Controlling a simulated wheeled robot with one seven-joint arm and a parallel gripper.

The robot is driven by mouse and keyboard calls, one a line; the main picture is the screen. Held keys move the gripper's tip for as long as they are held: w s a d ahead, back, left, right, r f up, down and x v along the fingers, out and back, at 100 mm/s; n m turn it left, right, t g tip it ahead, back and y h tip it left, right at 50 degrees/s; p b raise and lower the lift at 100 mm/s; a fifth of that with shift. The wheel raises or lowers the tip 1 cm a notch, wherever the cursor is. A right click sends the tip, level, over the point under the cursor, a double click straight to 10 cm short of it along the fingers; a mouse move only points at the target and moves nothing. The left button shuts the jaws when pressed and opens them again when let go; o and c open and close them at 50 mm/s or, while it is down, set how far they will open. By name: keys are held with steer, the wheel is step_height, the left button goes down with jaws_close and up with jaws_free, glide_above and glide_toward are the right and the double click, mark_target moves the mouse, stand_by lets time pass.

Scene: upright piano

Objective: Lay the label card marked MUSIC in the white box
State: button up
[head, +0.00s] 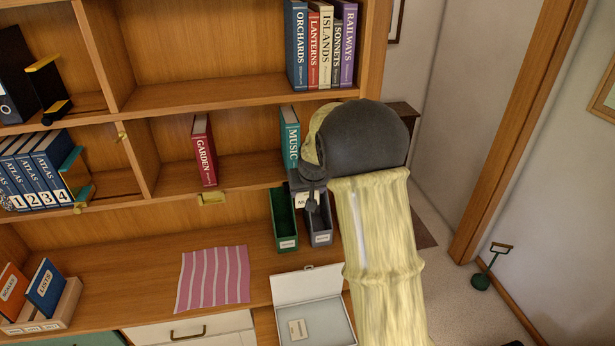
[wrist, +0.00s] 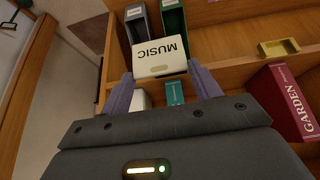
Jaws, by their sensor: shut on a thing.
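The white label card marked MUSIC (wrist: 160,57) is between the fingertips of my gripper (wrist: 161,74), its lettering upside down in the wrist view. In the head view, only a small part of the card (head: 300,201) shows beside my gripper (head: 311,198), which is shut on it in front of the shelf, above the narrow bins. The white box (head: 349,331) stands lower on the desk with its lid (head: 305,284) raised at the back. A small pale card (head: 297,329) lies inside its left part. My arm hides the box's right side.
A green bin (head: 284,222) and a grey bin (head: 319,228) stand behind the box. A pink striped cloth (head: 213,279) lies to its left. The teal MUSIC book (head: 290,140) and red GARDEN book (head: 204,150) stand on the shelf. Desk space is bare between cloth and bins.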

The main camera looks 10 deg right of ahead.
steer(key=s+f+b, duration=0.2)
steer(key=s+f, duration=0.2)
steer(key=f, duration=0.5)
steer(key=s+f+b, duration=0.3)
steer(key=s+f, duration=0.1)
steer(key=f, duration=0.6)
steer(key=s+f+b, duration=0.3)
steer(key=s+f, duration=0.1)
steer(key=f, duration=0.6)
steer(key=shift+a+f, duration=0.15)
steer(key=shift+a, duration=0.15)
steer(key=shift+w, duration=0.1)
steer(key=shift+a, duration=0.1)
